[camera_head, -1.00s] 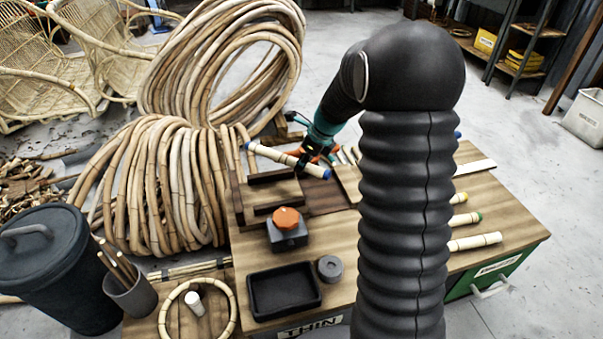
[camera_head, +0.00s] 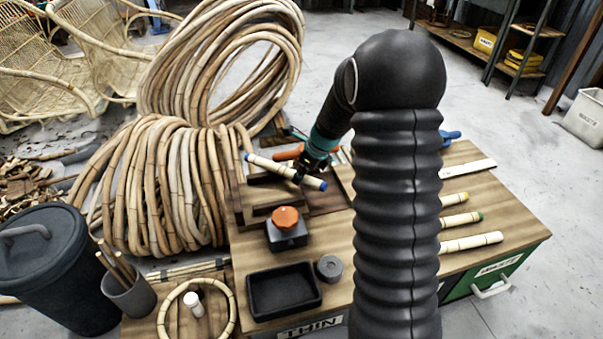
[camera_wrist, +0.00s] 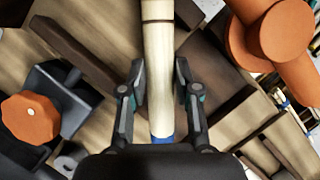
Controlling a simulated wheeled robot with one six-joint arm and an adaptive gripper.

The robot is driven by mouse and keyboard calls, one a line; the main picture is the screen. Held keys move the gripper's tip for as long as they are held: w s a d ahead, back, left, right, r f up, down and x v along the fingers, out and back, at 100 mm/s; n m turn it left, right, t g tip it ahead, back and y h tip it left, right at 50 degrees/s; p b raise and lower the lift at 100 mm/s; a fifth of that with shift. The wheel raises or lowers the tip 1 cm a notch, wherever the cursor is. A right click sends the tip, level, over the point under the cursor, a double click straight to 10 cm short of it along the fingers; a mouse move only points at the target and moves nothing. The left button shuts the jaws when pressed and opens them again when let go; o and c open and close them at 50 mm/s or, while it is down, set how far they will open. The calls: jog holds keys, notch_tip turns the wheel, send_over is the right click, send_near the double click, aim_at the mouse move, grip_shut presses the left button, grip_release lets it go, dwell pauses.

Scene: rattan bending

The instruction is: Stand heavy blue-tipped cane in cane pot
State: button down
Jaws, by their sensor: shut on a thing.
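My gripper (camera_head: 301,172) is shut on a pale cane (camera_head: 275,167) with blue ends. The cane lies roughly level above the table and slants down to the right in the head view. In the wrist view the cane (camera_wrist: 158,70) runs between the two fingers of my gripper (camera_wrist: 158,100), its blue end close to the palm and its far end out of frame. A grey pot (camera_head: 131,300) holding several thin canes stands at the lower left, well apart from my gripper. Whether it is the cane pot, I cannot tell.
Wooden blocks (camera_head: 262,221) lie below the held cane. An orange-knobbed device (camera_head: 287,236), a black tray (camera_head: 253,307) and a grey cylinder (camera_head: 329,268) are in front. Cane coils (camera_head: 150,190) and a lidded black bin (camera_head: 50,280) stand left. Several canes (camera_head: 461,220) lie right.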

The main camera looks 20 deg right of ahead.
jog(key=shift+f, duration=0.25)
jog(key=c, duration=0.8)
grip_release()
jog(key=shift+r, duration=0.1)
jog(key=shift+r, duration=0.25)
jog(key=p+v, duration=0.1)
jog(key=v, duration=1.1)
jog(key=s+a+r+n+h, duration=0.1)
jog(key=s+a+r+n, duration=0.2)
jog(key=s+r+n, duration=0.3)
jog(key=s+a+r+n, duration=0.2)
jog(key=s+r+n, duration=0.2)
jog(key=s+n, duration=0.35)
jog(key=shift+s+a+r+n+t+h, duration=0.1)
jog(key=shift+s+a+n+t+h, duration=0.25)
jog(key=shift+s+n, duration=2.2)
jog(key=shift+s+a+r+n+t+h, duration=0.1)
jog(key=shift+s+a+n+t+h, duration=0.25)
jog(key=shift+s+n, duration=2.15)
jog(key=shift+s+a+r+n+t+h, duration=0.15)
jog(key=shift+s+n+t+h, duration=0.3)
jog(key=shift+s+n, duration=2.1)
